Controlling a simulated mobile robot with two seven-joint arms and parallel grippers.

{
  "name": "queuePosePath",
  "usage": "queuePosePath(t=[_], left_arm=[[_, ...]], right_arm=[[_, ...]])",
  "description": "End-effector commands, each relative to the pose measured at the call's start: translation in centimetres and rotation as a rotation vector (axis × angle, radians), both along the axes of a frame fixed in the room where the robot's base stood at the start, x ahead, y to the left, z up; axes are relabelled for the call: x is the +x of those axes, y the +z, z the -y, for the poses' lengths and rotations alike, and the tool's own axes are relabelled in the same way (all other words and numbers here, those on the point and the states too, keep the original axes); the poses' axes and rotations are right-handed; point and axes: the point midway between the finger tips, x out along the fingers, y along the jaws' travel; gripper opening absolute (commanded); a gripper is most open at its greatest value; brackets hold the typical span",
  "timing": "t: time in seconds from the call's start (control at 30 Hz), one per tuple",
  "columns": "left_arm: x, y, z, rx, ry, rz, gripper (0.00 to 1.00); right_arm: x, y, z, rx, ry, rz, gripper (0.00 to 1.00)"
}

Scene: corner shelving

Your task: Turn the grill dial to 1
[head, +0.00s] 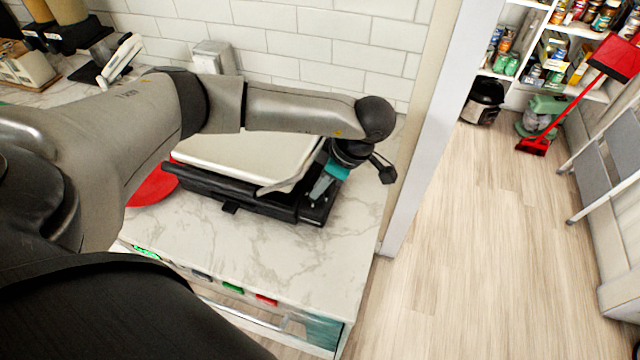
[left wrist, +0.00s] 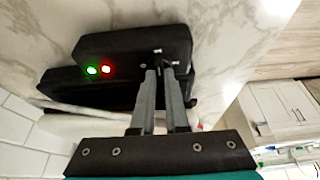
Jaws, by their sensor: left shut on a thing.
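The grill (head: 236,153) sits on the marble counter with its pale lid down over a black base. My left arm reaches over it, and my left gripper (head: 318,190) points down at the grill's right end. In the left wrist view the black grill body (left wrist: 115,47) shows one green and one red light, left of the fingers. The two grey fingers of my left gripper (left wrist: 163,70) are close together against this body, shut on the small grill dial. The fingertips mostly hide the dial, and its number marks cannot be read. My right gripper is not in view.
A red round mat (head: 152,190) lies by the grill's left side. The marble counter (head: 300,250) is clear in front. A tiled wall stands behind, and a white door frame (head: 425,130) rises to the right. Open floor (head: 480,220) lies beyond.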

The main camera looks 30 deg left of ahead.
Motion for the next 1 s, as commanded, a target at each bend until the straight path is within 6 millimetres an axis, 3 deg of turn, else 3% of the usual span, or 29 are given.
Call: queuePosePath(t=[0.3,0.33,0.43,0.73,0.87,1.0], left_arm=[[0.2,0.2,0.1,-0.004,-0.002,0.005,0.0],[0.2,0.1,0.1,-0.004,-0.002,0.005,0.15],[0.1,0.1,0.1,-0.003,-0.001,0.005,0.25],[0.1,0.3,0.2,-0.002,-0.001,0.002,0.25],[0.3,1.6,0.7,-0.003,-0.002,0.005,0.25],[0.6,4.3,1.8,-0.003,-0.003,0.007,0.25]], right_arm=[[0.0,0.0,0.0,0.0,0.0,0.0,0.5],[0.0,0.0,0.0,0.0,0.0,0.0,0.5],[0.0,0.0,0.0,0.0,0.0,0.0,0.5],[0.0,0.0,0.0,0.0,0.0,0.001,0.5],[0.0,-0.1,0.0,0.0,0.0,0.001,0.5],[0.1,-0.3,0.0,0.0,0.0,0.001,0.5]])
